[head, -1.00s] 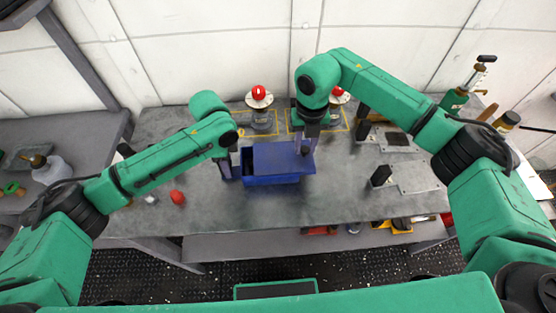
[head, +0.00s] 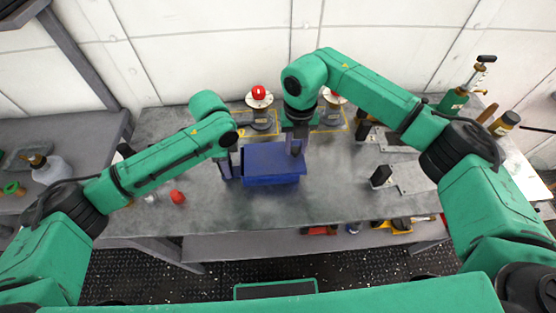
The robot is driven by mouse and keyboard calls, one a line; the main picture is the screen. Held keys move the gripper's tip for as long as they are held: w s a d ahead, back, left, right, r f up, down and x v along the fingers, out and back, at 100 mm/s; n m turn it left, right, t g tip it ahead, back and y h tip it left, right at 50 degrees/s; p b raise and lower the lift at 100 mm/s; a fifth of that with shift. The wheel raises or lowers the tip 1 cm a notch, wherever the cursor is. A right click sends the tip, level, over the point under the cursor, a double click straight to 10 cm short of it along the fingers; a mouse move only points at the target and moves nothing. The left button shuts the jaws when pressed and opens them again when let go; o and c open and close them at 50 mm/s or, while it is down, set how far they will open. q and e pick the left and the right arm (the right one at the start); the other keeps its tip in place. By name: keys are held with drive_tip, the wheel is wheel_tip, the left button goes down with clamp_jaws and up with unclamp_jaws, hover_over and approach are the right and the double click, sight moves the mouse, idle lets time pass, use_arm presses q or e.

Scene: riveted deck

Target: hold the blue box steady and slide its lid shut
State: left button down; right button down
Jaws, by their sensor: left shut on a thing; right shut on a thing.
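The blue box (head: 272,178) stands on the grey metal workbench in the middle of the head view. Its flat blue lid (head: 268,157) lies over the top and reaches the box's left end; I see no dark opening there. My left gripper (head: 232,172) is shut on the box's left end. My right gripper (head: 297,150) points down and is shut on the lid near its right end. The exact grip of both is partly hidden by the fingers.
Two stands with red knobs, left (head: 259,97) and right (head: 333,102), are behind the box. A red object (head: 177,197) lies left on the workbench (head: 330,195). A black block (head: 381,176) is on the right. The bench before the box is clear.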

drive_tip(key=shift+a, duration=0.55)
drive_tip(key=c, duration=0.5)
unclamp_jaws()
wheel_tip(320, 180, up, 17)
drive_tip(key=shift+r, duration=0.1)
use_arm(q)
drive_tip(key=shift+c, duration=2.2)
unclamp_jaws()
